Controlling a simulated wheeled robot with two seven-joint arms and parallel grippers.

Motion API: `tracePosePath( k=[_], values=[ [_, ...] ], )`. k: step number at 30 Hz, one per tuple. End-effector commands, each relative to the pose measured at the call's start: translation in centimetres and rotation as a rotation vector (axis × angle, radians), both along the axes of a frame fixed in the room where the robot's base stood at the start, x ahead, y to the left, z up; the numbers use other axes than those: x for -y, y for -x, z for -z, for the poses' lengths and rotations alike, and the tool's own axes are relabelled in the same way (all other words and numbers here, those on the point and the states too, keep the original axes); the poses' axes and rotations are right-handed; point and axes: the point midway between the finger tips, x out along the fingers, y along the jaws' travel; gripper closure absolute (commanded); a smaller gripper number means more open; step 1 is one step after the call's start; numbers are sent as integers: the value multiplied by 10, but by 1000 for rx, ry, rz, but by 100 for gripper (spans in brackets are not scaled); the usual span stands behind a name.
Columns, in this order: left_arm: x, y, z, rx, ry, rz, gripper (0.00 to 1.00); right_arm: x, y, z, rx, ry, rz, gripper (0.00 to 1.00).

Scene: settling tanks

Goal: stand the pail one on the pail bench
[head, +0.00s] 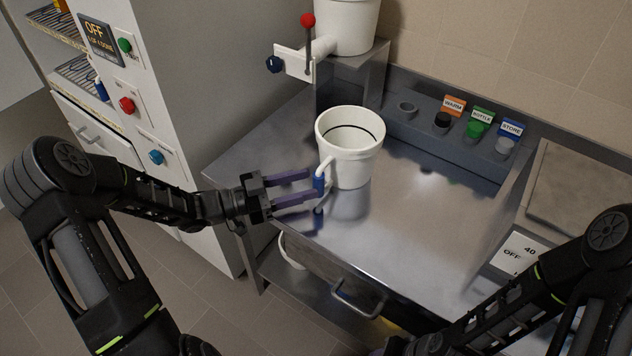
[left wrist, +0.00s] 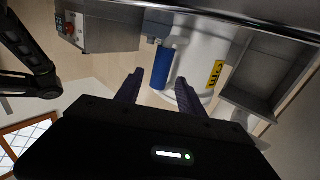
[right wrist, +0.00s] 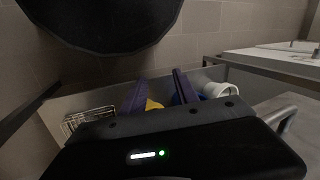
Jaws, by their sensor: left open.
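A white pail (head: 352,150) stands upright on a steel bench (head: 415,225), in front of a tap. Its side handle has a blue grip (head: 319,181) facing my left arm. My left gripper (head: 312,186) is open, with its purple fingers on either side of the blue grip. The left wrist view shows the blue grip (left wrist: 163,68) between the fingers and a yellow label (left wrist: 215,73) on the pail's wall. My right gripper (right wrist: 160,82) is open and empty, low in front of the bench. I cannot tell which surface is named the pail bench.
A white vessel (head: 346,22) with a red-knobbed tap stands on a raised shelf behind the pail. A drawer handle (head: 358,300) projects at the front. The bench right of the pail is clear.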

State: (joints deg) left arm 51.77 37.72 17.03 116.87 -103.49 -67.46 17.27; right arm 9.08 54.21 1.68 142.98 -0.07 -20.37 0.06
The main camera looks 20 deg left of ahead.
Motion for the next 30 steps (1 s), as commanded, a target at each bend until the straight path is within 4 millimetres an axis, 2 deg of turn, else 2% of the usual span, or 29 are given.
tracePosePath(
  k=[6,12,30],
  values=[
    [-39,27,3,-1,-3,-4,54,0,0,9,0,0,0,64],
    [-59,42,2,-1,-2,0,54,0,0,11,1,0,0,64],
    [-63,45,1,-1,-1,0,54,0,0,11,1,0,0,64]
  ],
)
